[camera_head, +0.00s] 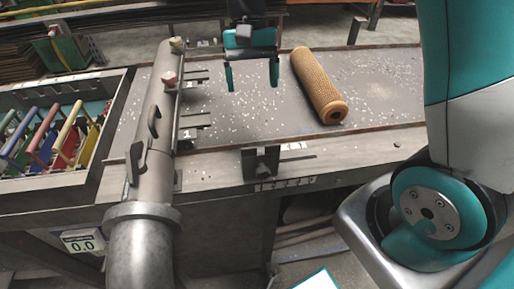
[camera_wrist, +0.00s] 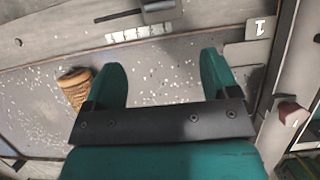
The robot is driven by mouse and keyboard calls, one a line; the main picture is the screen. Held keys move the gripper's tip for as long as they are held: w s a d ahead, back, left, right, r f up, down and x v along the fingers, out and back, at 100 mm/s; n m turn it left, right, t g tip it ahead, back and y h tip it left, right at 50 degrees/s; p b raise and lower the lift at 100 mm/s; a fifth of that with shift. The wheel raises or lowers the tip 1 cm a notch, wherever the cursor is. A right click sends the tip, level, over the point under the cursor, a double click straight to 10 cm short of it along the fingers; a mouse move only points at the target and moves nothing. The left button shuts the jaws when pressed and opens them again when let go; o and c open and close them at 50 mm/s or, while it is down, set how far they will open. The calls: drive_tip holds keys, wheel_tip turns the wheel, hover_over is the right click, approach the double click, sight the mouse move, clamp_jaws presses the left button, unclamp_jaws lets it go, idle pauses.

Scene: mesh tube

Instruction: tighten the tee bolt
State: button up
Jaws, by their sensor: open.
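A grey steel pipe (camera_head: 150,110) runs along the left of the bench in the head view. A reddish-brown bolt head (camera_head: 170,79) sits on its upper part and may be the tee bolt; it also shows at the right edge of the wrist view (camera_wrist: 290,112). A tan fitting (camera_head: 177,44) is at the pipe's far end. My gripper (camera_head: 252,78) is open and empty, pointing down over the bench, right of the pipe and apart from it. Its two teal fingers also show in the wrist view (camera_wrist: 160,62), with only speckled bench between them.
A tan mesh tube (camera_head: 318,85) lies right of my gripper. A bin (camera_head: 97,150) of coloured-handled tools stands left of the pipe. The bench (camera_head: 385,75) is clear at the right, apart from pale chips.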

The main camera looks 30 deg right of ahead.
drive_tip(key=p+x, duration=0.1)
drive_tip(key=x, duration=1.5)
